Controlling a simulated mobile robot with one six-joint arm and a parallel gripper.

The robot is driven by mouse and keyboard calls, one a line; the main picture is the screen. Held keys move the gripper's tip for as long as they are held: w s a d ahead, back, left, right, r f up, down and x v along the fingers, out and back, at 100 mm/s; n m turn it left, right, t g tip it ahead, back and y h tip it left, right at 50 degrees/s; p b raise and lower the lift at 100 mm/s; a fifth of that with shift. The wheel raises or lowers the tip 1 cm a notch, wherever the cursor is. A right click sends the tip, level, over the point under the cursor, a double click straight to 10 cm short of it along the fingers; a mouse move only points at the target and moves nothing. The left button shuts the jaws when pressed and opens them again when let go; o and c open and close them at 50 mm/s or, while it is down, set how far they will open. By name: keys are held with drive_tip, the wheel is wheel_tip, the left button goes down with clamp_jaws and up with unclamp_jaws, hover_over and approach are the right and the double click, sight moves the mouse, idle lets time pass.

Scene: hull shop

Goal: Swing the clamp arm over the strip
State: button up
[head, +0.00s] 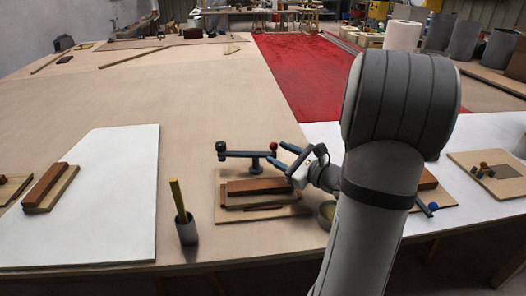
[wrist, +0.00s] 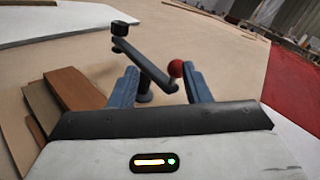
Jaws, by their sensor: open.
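The clamp arm (head: 244,154) is a dark bar on a short post behind the strip, with a black pad at its left end and a red ball at its right end. The brown strip (head: 262,186) lies on a wooden base board (head: 290,208). My gripper (head: 284,157) is open at the right end of the clamp arm. In the wrist view the clamp arm (wrist: 142,62) runs from the black pad at upper left to the red ball (wrist: 176,68), which is near the right finger, between the two blue fingers (wrist: 160,88). The strip (wrist: 76,88) shows at left.
A grey cup with a yellow stick (head: 187,230) stands left of the board. A white sheet (head: 110,195) with a wooden block (head: 46,186) lies further left. A small bowl (head: 327,213) sits by the board's right edge. Another clamp with a blue ball (head: 432,207) is at right.

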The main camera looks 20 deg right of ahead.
sight(271, 144)
drive_tip(key=shift+w+d+f+m+t+h, duration=0.1)
drive_tip(key=shift+d+f+m+t+h, duration=0.1)
drive_tip(key=shift+d, duration=0.2)
drive_tip(key=shift+d+f+m+t+h, duration=0.1)
drive_tip(key=shift+d+m+t, duration=0.1)
drive_tip(key=shift+d, duration=0.2)
drive_tip(key=shift+w+d, duration=0.15)
drive_tip(key=shift+w, duration=0.05)
drive_tip(key=x, duration=0.7)
drive_tip(key=shift+w+b, duration=0.2)
drive_tip(key=shift+b, duration=0.15)
clamp_jaws()
